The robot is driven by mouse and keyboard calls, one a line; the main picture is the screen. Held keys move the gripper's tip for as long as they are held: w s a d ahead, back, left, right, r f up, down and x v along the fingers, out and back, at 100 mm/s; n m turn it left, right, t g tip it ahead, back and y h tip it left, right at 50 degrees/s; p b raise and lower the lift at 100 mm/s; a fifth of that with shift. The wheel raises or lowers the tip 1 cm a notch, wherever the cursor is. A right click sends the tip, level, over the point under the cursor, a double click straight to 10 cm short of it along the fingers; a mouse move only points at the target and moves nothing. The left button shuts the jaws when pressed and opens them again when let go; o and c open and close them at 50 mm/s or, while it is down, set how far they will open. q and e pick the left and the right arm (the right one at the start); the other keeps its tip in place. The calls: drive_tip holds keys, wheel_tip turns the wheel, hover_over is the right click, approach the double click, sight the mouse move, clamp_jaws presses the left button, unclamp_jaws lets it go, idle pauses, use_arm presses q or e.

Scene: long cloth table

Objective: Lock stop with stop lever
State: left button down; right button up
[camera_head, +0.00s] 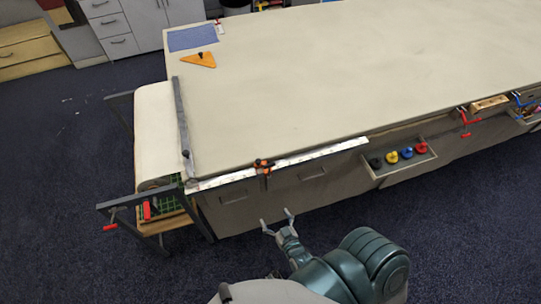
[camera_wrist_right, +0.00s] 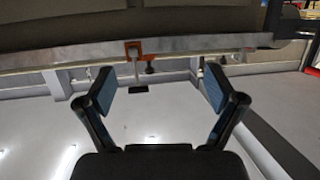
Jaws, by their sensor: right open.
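The stop (camera_head: 263,164) is a small orange and black block on the metal rail (camera_head: 320,153) along the table's front edge. A dark lever hangs down from it. In the right wrist view the orange stop (camera_wrist_right: 134,47) sits on the rail (camera_wrist_right: 200,44), with a pale stem and a dark end piece (camera_wrist_right: 138,88) below it. My right gripper (camera_head: 277,222) is open and empty, in front of the table and below the stop, apart from it. Its two fingers (camera_wrist_right: 160,90) frame the space under the stop in the wrist view. My left gripper is not in view.
The cloth table (camera_head: 290,90) is mostly clear. An orange triangle (camera_head: 199,60) and a blue sheet (camera_head: 193,38) lie at its far left. An open drawer (camera_head: 400,167) with several coloured knobs juts out right of the stop. Clamps (camera_head: 465,118) hang at the right edge.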

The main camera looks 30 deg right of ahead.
sight(270, 167)
drive_tip(key=d+r+m+t+h+p, duration=0.1)
drive_tip(key=d+r+t+h+p, duration=0.15)
drive_tip(key=r, duration=0.75)
drive_tip(key=x, duration=1.1)
drive_tip(key=d+x, duration=0.1)
drive_tip(key=x, duration=0.5)
drive_tip(key=shift+s+d+f+p, duration=0.1)
drive_tip(key=shift+d+f+p, duration=0.05)
drive_tip(key=shift+f+p, duration=0.2)
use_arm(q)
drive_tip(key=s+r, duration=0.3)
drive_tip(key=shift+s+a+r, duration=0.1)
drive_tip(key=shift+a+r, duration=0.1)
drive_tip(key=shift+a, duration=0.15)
